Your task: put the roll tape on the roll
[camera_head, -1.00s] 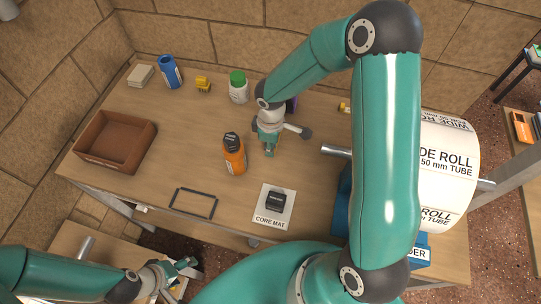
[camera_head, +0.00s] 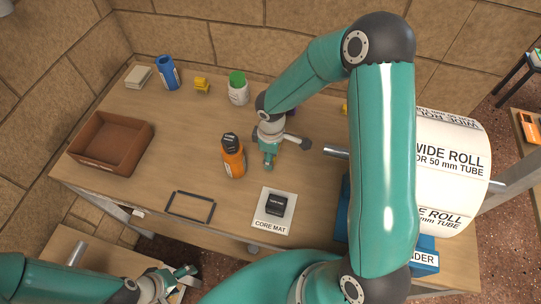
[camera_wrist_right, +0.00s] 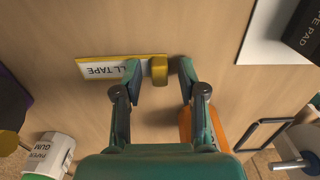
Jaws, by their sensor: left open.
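The yellow roll tape (camera_wrist_right: 159,70) stands by a white and yellow label strip reading "LL TAPE" (camera_wrist_right: 105,68) in the right wrist view. My right gripper (camera_wrist_right: 160,72) is open, with one finger on each side of the tape and a visible gap at each side. In the head view my right gripper (camera_head: 269,162) is low over the middle of the table and hides the tape. The big white wide roll (camera_head: 450,165) sits on a blue holder (camera_head: 425,262) at the right, partly behind my right arm. My left gripper (camera_head: 183,272) is open and empty at the lower left.
An orange bottle (camera_head: 232,160) stands close left of my right gripper. A black pad (camera_head: 275,205) lies on the white core mat (camera_head: 270,228). A brown tray (camera_head: 110,148), a blue bottle (camera_head: 166,72) and a green-capped bottle (camera_head: 237,88) stand further left and back.

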